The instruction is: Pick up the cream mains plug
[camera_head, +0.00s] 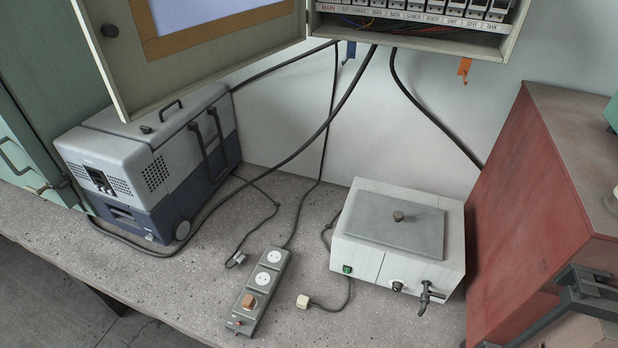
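The cream mains plug (303,301) lies on the speckled bench, right of the grey power strip (258,292) and apart from it. A dark cord runs from the plug towards the white lidded unit (367,262). The strip has white sockets, and a brown plug or adapter (249,301) sits in its near part. Neither gripper can be made out in the head view. A dark jointed part at the lower right may belong to my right arm, but I cannot tell.
A grey-blue cool box (150,160) stands at the left and a red cabinet (545,190) at the right. An open breaker box (420,28) hangs above, its door (118,70) swung left. Bare bench (190,290) shows left of the strip.

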